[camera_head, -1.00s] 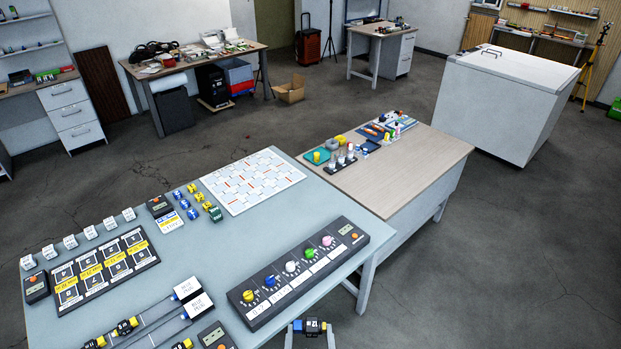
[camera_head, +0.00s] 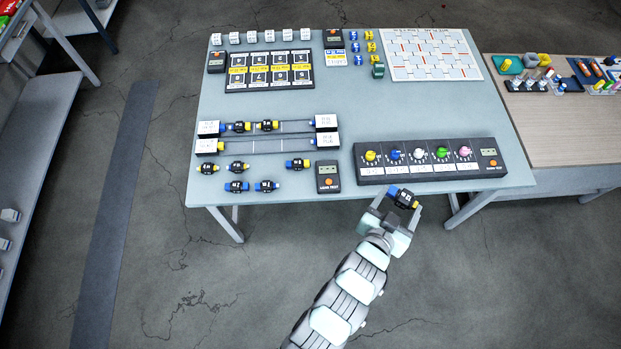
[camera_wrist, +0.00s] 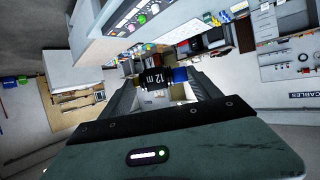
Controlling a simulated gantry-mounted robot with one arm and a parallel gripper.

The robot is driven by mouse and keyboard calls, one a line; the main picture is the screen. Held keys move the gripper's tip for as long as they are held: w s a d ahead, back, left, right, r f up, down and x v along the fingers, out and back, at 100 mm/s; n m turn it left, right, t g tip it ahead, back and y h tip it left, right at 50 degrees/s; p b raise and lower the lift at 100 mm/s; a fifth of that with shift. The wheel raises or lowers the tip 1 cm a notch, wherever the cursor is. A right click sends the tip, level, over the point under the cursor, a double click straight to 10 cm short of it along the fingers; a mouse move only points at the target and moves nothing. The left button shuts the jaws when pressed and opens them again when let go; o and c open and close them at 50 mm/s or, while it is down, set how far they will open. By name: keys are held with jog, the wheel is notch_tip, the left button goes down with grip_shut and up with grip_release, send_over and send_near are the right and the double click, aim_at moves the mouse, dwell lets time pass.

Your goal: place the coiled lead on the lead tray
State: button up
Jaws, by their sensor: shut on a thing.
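My gripper (camera_head: 401,203) is shut on a black piece (camera_head: 405,198) with a blue end and a yellow end. It is off the front edge of the blue-grey table, near the dial box. In the wrist view the black piece (camera_wrist: 153,77) bears a white label like "12 m" and has a blue end at right. On the wooden bench at the right, a teal tray (camera_head: 515,70) has a yellow round thing (camera_head: 506,64) on it. A grey round thing (camera_head: 530,59) and another yellow one (camera_head: 544,60) lie beside it. They are too small to tell which is the coiled lead.
The blue-grey table (camera_head: 330,105) carries a dial box (camera_head: 430,161), a rail set (camera_head: 270,135) with white end blocks, loose black pieces (camera_head: 237,187), a numbered panel (camera_head: 270,70) and a white chart (camera_head: 430,54). The wooden bench (camera_head: 570,128) has a bare front part.

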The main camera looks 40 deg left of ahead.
jog(key=w+a+f+n+y+b, duration=0.2)
jog(key=a+f+b, duration=0.3)
jog(key=a+b, duration=0.25)
jog(key=w+a+f+n+y+b, duration=0.15)
jog(key=a+f+b, duration=0.25)
jog(key=a+b, duration=0.4)
jog(key=n+g+y+b, duration=0.3)
jog(key=n+y+b, duration=0.1)
jog(key=b, duration=0.9)
send_over(297, 193)
notch_tip(297, 193, down, 6)
jog(key=shift+a+f, duration=0.1)
jog(key=shift+f, duration=0.05)
notch_tip(297, 193, down, 20)
jog(key=b, duration=0.2)
jog(key=shift+r+b, duration=0.2)
jog(key=shift+b, duration=0.15)
jog(key=shift+f, duration=0.1)
jog(key=o, duration=1.4)
jog(key=shift+y, duration=0.25)
jog(key=shift+f+b, duration=0.15)
jog(key=shift+b, duration=0.2)
jog(key=r+p+v, duration=0.1)
jog(key=p+v, duration=0.1)
jog(key=v, duration=0.9)
jog(key=shift+a, duration=0.45)
